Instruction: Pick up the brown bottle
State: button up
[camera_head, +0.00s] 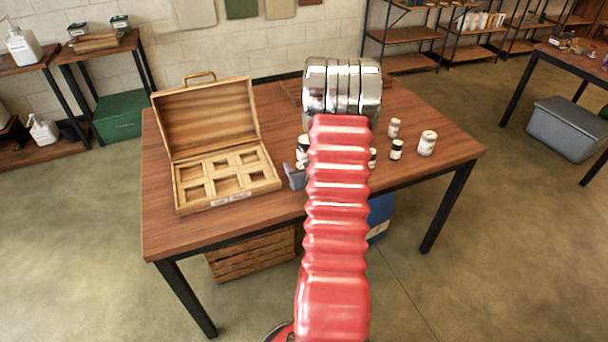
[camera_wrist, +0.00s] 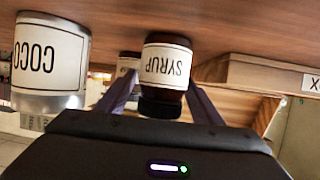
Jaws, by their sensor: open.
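The brown bottle (camera_wrist: 167,92) has a white SYRUP label and a black cap, and appears upside down in the wrist view. My gripper (camera_wrist: 163,88) is open, with one dark finger on each side of the bottle. I cannot tell whether either finger touches it. In the head view, my red arm hides most of that area, and a bluish-grey finger of my gripper (camera_head: 296,177) shows at its left. A black-capped bottle (camera_head: 303,146) stands just behind that finger; I cannot tell surely that it is the brown one.
A silver tin (camera_wrist: 48,68) labelled COCO stands beside the bottle, with another container (camera_wrist: 127,65) behind. An open wooden box (camera_head: 213,203) with empty compartments lies on the table's left. White jars (camera_head: 428,143) stand on the right. The table's front left (camera_head: 175,237) is clear.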

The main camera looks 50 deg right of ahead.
dwell(0.4)
jog(key=c, duration=1.3)
